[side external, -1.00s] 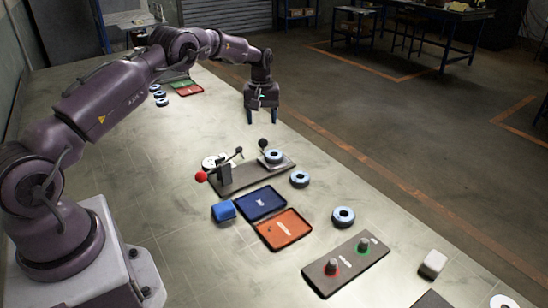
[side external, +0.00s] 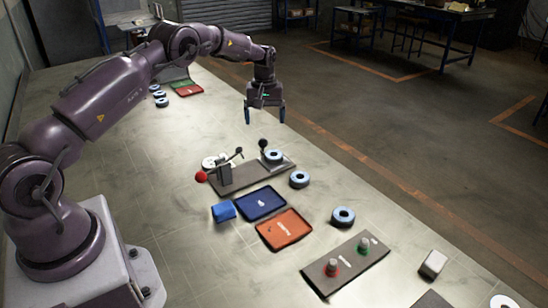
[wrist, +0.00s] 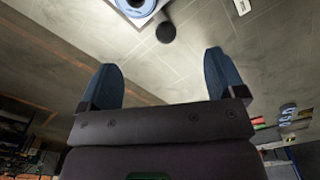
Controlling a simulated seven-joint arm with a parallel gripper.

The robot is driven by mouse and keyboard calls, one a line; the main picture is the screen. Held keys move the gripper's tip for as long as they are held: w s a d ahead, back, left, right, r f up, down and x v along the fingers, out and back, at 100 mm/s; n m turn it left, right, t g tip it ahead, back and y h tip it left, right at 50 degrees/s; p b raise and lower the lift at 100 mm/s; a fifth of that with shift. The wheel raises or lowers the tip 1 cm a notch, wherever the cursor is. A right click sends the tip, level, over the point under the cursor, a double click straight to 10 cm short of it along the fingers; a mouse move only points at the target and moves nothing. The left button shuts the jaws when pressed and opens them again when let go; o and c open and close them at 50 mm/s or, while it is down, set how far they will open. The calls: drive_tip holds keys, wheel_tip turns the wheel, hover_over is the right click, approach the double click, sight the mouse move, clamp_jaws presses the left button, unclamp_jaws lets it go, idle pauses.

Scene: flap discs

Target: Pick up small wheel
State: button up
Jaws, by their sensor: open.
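Light-blue ringed wheels with dark centres lie on the bench. One wheel (side external: 273,156) sits on the plate of a lever fixture; part of it shows at the top of the wrist view (wrist: 135,5). A second wheel (side external: 299,179) lies just right of the fixture, and a third wheel (side external: 343,217) lies nearer the camera. I cannot tell for sure which is the small wheel. My gripper (side external: 265,116) hangs above and behind the fixture, open and empty. Its two blue fingertips also show wide apart in the wrist view (wrist: 162,82).
The lever fixture (side external: 238,181) has a red knob (side external: 201,176) and black ball knobs, which rise near its wheel. A blue tray (side external: 261,203), an orange tray (side external: 284,229), a blue block (side external: 223,211) and a two-button panel (side external: 320,277) are nearer. Several wheels (side external: 160,97) lie far left.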

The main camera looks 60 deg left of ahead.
wheel_tip(320, 180, up, 3)
hover_over(274, 152)
drive_tip(key=d, duration=0.1)
drive_tip(key=shift+m, duration=0.3)
drive_tip(key=f, duration=0.7)
drive_tip(key=shift+s+d+f, duration=0.25)
drive_tip(key=shift+f, duration=0.15)
drive_tip(key=f, duration=0.5)
drive_tip(key=shift+s+a+f, duration=0.1)
drive_tip(key=shift+a, duration=0.2)
drive_tip(key=c, duration=1.1)
drive_tip(key=shift+c, duration=0.2)
